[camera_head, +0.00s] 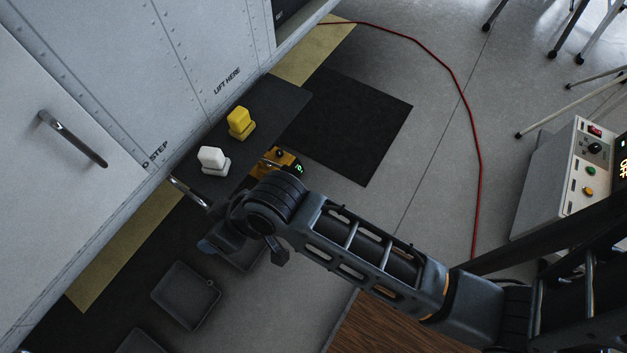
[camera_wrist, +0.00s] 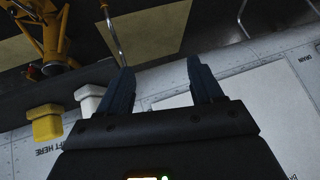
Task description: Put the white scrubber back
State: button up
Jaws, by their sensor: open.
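The white scrubber (camera_head: 212,158) is a pale block on a wider white base, upright on a dark shelf (camera_head: 283,100) beside the white hull. It also shows in the wrist view (camera_wrist: 90,97), left of my fingers. A yellow scrubber (camera_head: 240,122) of the same shape stands beside it, farther along the shelf; it is also in the wrist view (camera_wrist: 45,122). My gripper (camera_wrist: 162,72) is open, with nothing between its two dark fingers. It is apart from both scrubbers. In the head view my arm hides most of the gripper, below the white scrubber.
A metal bar (camera_head: 189,192) juts out near the shelf's near end. A yellow device (camera_head: 277,160) with a green display sits beside the shelf. Dark pads (camera_head: 186,295) lie at lower left. A red cable (camera_head: 470,125) crosses the floor; a control box (camera_head: 560,180) stands right.

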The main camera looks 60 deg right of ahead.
jog(key=s+d+r+m+t+h, duration=0.1)
jog(key=s+d+m+t, duration=0.1)
jog(key=s, duration=0.7)
jog(key=s+d+r+t+h, duration=0.1)
jog(key=s+d+r+t, duration=0.2)
jog(key=s+r, duration=0.6)
jog(key=s+d+r+t+h, duration=0.1)
jog(key=s+d+r+t, duration=0.2)
jog(key=s+d+r, duration=0.4)
notch_tip(320, 180, up, 2)
jog(key=shift+s+d+r+n+h, duration=0.15)
jog(key=shift+s+n+h, duration=0.2)
jog(key=shift+s, duration=0.55)
jog(key=shift+f+b, duration=0.7)
jog(key=shift+f, duration=0.05)
